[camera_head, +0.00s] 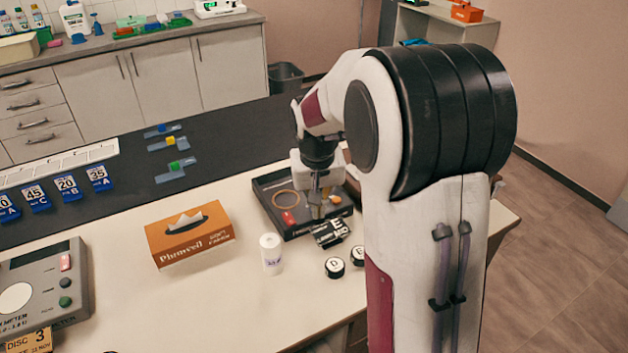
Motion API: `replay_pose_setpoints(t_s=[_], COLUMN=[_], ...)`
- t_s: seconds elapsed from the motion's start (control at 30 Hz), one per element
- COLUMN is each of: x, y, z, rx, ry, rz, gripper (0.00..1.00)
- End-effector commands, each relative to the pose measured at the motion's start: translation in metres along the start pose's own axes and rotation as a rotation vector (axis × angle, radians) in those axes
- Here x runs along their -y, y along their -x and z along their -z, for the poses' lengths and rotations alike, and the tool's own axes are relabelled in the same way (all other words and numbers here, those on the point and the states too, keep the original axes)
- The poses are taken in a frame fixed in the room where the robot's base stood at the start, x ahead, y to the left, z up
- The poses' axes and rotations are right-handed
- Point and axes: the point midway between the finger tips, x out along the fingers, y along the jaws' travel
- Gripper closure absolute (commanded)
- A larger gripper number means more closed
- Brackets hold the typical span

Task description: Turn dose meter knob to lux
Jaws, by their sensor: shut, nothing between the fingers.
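A dark box-shaped instrument (264,188) lies on the white table near the middle. A copper-coloured ring and a red part show on its top face. Its label is too small to read and my arm covers part of it, so I cannot tell a knob or its setting. My gripper (318,213) points down over the right part of this instrument, with its fingers shut and empty. I cannot tell if the fingertips touch it.
An orange tissue box (190,232), a white cylinder (271,252) and black discs lettered D (334,267) and C (358,255) stand before the dark instrument. A black lettered block (330,232) lies at its front edge. Blue numbered tags (67,187) stand left. Table front-centre is clear.

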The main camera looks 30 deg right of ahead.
Motion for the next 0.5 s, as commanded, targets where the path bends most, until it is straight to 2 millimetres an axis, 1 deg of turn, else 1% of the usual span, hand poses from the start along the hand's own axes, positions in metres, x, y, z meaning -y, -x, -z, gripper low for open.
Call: replay_pose_setpoints(t_s=[0.03,0.1,0.3,0.4,0.47,0.5], x=[-0.002,-0.005,-0.010,-0.011,-0.011,-0.011], y=[-0.009,-0.018,-0.035,-0.035,-0.031,-0.026], z=[0.010,0.024,0.064,0.086,0.098,0.105], rx=[-0.002,-0.010,-0.053,-0.093,-0.120,-0.140], ry=[-0.013,-0.030,-0.078,-0.099,-0.113,-0.122], rz=[-0.004,-0.008,-0.015,-0.015,-0.014,-0.012], gripper=[1.00,1.00,1.00,1.00,1.00,1.00])
